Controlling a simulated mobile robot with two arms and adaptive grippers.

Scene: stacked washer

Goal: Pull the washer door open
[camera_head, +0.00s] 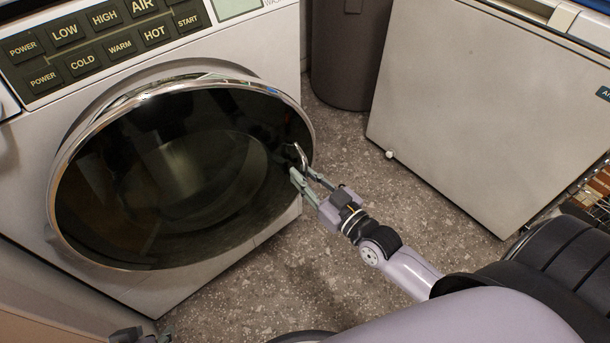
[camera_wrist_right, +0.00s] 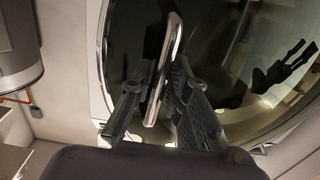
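The washer (camera_head: 285,45) is white, with a large round door (camera_head: 150,225) of dark glass and a chrome rim. I cannot tell whether the door is fully closed or slightly ajar. Its chrome handle (camera_head: 301,157) is at the door's right edge and also shows in the right wrist view (camera_wrist_right: 164,68). My right gripper (camera_head: 302,174) is at the handle, its fingers apart. In the wrist view one finger is on each side of the handle, with a gap at the left finger.
A button panel (camera_head: 95,45) is above the door. A dark grey bin (camera_head: 349,55) stands behind, right of the washer. A white chest-like appliance (camera_head: 490,105) stands at the right. Speckled floor (camera_head: 290,275) lies open in front of the washer.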

